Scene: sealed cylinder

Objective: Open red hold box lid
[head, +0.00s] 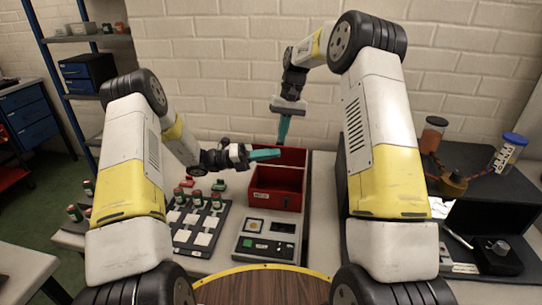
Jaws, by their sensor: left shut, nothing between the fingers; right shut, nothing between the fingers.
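The red hold box (274,201) sits on the table near the middle, with its label on the front wall. Its top looks open and I see the dark red inside. A red panel, which looks like the lid (294,157), stands up at the back of the box. My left gripper (278,153) is shut and empty, pointing right in front of this panel and hiding part of it. My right gripper (282,141) is shut and empty, pointing down above the panel's top edge. I cannot tell whether either gripper touches the panel.
A grey control panel (268,240) lies in front of the box. To the left is a dark tray (189,253) with white pads and several red-capped jars. A black station (510,215) with orange and blue-capped containers stands on the right. A brick wall closes the back.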

